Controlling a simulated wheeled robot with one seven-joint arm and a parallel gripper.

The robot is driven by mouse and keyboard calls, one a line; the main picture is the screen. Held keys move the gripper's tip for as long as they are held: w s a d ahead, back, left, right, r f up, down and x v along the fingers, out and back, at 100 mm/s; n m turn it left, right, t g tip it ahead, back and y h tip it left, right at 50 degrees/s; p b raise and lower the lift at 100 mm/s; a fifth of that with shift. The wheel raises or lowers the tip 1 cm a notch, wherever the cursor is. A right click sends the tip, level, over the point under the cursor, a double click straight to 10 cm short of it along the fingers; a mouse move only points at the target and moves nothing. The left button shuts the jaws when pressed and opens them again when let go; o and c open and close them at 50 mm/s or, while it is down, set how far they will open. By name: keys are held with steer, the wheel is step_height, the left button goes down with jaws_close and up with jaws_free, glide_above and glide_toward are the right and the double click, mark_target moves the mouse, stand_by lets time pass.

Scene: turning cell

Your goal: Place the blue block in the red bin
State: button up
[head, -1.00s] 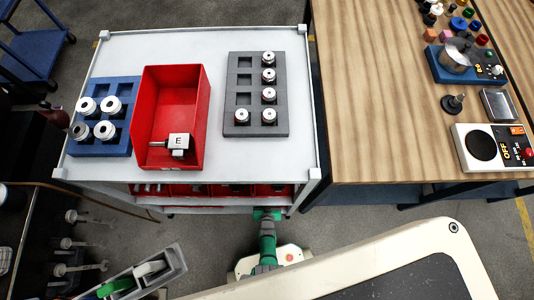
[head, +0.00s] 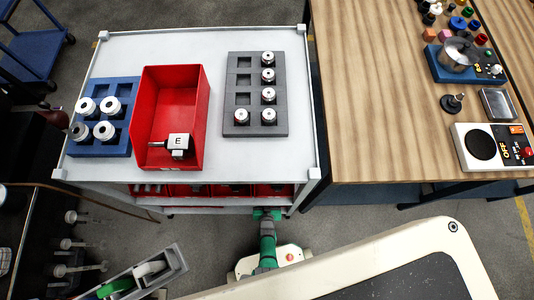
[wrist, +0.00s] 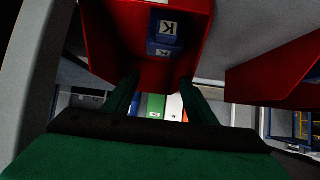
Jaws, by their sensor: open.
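In the wrist view, a blue block (wrist: 166,28) with a white face marked K lies inside a red bin (wrist: 200,20). A second K face shows just below it, on the same block or on another; I cannot tell which. My gripper (wrist: 158,84) is open, with its two dark fingers apart and no object held between them. The block is beyond the fingertips, apart from them. In the head view, another red bin (head: 182,88) stands on the cart top and holds a metal piece marked E (head: 178,143). No blue block shows in the head view.
The grey cart top (head: 222,170) also bears a blue tray (head: 122,143) and a dark grey tray (head: 243,63) with metal parts. Red bins show under its front edge. Another red bin (wrist: 275,75) is at the right in the wrist view. A wooden bench (head: 380,100) stands right.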

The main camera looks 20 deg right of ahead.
steer(key=v, duration=1.2)
steer(key=s+a+r+n+t+y, duration=0.1)
steer(key=r, duration=1.5)
steer(key=s+a+r+n+t+y, duration=0.1)
steer(key=s+a+r+t, duration=0.1)
steer(key=r, duration=1.5)
steer(key=s+a+r+n+t+y, duration=0.1)
steer(key=s+a+r, duration=0.1)
steer(key=r, duration=1.5)
steer(key=shift+s+a+t, duration=0.2)
steer(key=shift+t, duration=0.1)
